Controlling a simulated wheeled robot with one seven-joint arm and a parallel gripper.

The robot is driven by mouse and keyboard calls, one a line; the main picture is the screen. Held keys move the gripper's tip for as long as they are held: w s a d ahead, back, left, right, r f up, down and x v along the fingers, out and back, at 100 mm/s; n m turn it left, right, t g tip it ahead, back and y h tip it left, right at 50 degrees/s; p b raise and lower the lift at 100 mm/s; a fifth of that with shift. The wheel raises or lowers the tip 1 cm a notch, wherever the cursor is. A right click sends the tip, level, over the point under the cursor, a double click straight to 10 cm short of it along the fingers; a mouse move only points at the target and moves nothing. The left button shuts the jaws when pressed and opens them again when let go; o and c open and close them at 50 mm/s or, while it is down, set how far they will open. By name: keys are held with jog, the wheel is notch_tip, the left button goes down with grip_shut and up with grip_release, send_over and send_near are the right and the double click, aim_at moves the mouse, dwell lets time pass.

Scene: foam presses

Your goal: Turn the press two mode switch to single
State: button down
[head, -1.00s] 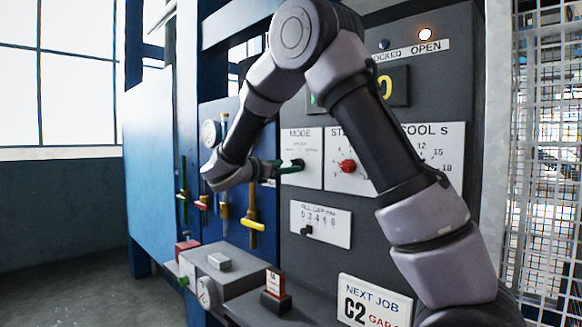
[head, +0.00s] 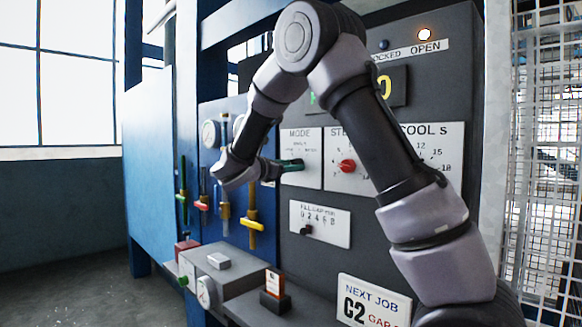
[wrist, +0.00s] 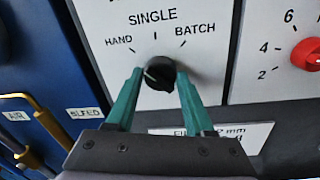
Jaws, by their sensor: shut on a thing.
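The mode switch is a round black knob (wrist: 160,73) on a white plate (wrist: 205,62). The plate is lettered HAND at left, SINGLE at top and BATCH at right. A light mark shows on the knob's left side, toward the HAND side. My gripper (wrist: 160,76) has its two green fingers on either side of the knob, shut on it. In the head view my gripper (head: 291,165) is at the MODE plate (head: 305,146), and its fingers mostly hide the knob.
To the right are a red dial knob (head: 347,166) and the COOL S dial (head: 437,150). Below is a fill gap slider plate (head: 320,223). Pipes with a yellow-handled valve (head: 253,224) are at left. A grey box (head: 222,270) and NEXT JOB sign (head: 373,303) are lower.

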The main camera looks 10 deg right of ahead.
jog(key=shift+m, duration=0.3)
jog(key=m, duration=0.8)
jog(key=shift+f+h, duration=0.2)
jog(key=shift+h, duration=0.1)
jog(key=shift+s, duration=0.1)
jog(key=shift+c, duration=1.4)
grip_release()
jog(key=v, duration=1)
jog(key=shift+s+a, duration=0.2)
jog(key=shift+a, duration=0.1)
